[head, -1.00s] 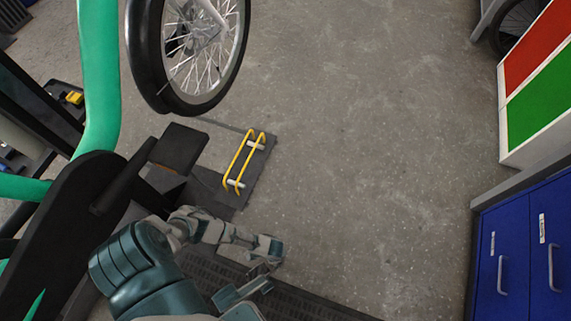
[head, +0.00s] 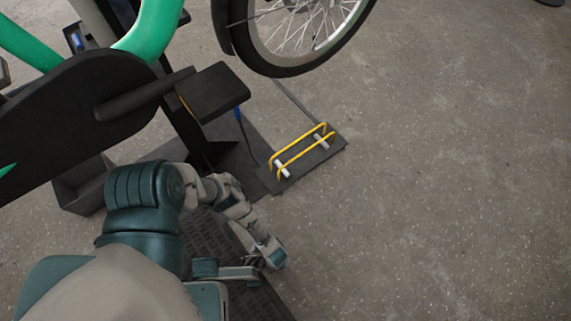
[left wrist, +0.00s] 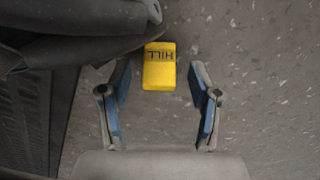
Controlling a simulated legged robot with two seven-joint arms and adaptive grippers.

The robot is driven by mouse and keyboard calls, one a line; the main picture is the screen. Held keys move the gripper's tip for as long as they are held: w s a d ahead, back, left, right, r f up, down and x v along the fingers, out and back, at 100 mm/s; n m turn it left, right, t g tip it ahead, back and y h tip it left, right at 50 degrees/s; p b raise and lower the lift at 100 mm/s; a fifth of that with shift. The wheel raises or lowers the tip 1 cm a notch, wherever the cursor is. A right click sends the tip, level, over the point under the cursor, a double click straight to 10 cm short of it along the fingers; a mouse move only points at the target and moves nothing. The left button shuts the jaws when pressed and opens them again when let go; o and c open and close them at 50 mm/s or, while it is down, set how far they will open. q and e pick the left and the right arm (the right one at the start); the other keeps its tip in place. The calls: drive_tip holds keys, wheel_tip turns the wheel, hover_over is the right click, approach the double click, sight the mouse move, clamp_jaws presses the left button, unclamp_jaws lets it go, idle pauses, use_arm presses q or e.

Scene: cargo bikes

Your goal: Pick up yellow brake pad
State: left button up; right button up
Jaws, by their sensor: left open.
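A small yellow block with dark lettering, which I take to be the yellow brake pad (left wrist: 159,70), shows in the left wrist view against the grey floor. My left gripper (left wrist: 159,82) is open. Its two blue-padded fingers stand apart to the left and right of the block, and neither touches it. The block's near end reaches between the fingertips. In the head view I see my left arm (head: 235,210) bent beside the stand, but I cannot make out its fingers or the block there. My right gripper is not in view.
A bike wheel (head: 305,30) and green frame (head: 150,30) stand at the top and left. A dark stand base with a yellow wire loop (head: 304,150) lies beside my arm. A dark item (left wrist: 85,45) is close left of my gripper. Floor on the right is clear.

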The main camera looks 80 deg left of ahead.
use_arm(q)
drive_tip(key=shift+d+r, duration=0.15)
drive_tip(key=shift+r, duration=0.05)
clamp_jaws()
